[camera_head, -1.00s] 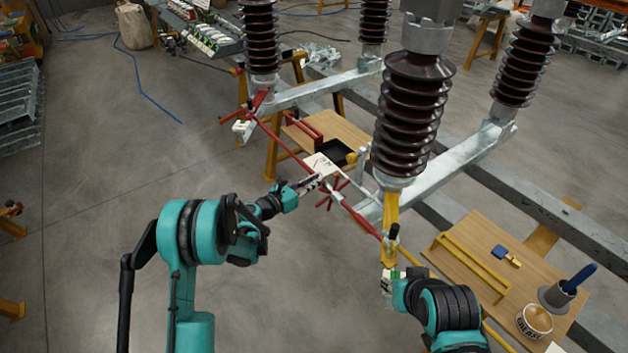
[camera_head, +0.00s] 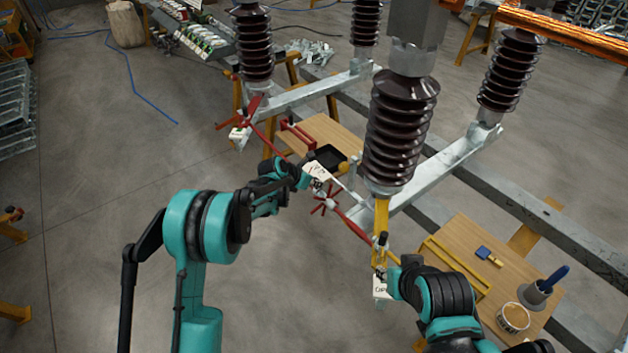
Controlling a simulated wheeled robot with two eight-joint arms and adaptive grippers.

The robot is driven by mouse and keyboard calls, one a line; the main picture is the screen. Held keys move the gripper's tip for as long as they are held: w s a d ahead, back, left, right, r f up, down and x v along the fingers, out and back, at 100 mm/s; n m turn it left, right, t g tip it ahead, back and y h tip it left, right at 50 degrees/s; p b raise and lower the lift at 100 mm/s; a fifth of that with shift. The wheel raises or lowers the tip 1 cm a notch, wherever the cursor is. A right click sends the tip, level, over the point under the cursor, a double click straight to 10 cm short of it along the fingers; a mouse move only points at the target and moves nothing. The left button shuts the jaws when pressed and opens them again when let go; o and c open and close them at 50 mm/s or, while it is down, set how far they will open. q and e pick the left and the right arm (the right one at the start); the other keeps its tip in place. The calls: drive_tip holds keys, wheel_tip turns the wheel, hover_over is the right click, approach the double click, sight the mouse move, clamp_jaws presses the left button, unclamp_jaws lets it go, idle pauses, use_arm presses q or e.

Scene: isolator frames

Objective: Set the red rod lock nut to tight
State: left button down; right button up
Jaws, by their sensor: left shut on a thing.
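The red rod (camera_head: 352,222) runs slanting from the back left toward the yellow lever below the middle insulator. A red spoked hub (camera_head: 326,198) sits on it, and a white label plate (camera_head: 317,170) stands just behind. My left gripper (camera_head: 312,183) is at the rod just left of the hub, beside the plate. It is shut on a small part there that looks like the lock nut, mostly hidden by the fingers. My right gripper (camera_head: 388,275) is by a white lettered plate (camera_head: 380,287) at the foot of the yellow lever (camera_head: 381,225); its fingers are unclear.
Brown ribbed insulators (camera_head: 401,130) stand on grey steel beams (camera_head: 430,185). A wooden table (camera_head: 465,245) at the right holds a cup and a tin. Another wooden table (camera_head: 335,130) with a black tray is behind the rod. Open floor lies left.

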use_arm(q)
drive_tip(key=shift+w+d+g+y, duration=0.1)
drive_tip(key=shift+g+y, duration=0.2)
drive_tip(key=shift+y, duration=0.1)
drive_tip(key=c, duration=1.6)
unclamp_jaws()
drive_tip(key=v, duration=1.2)
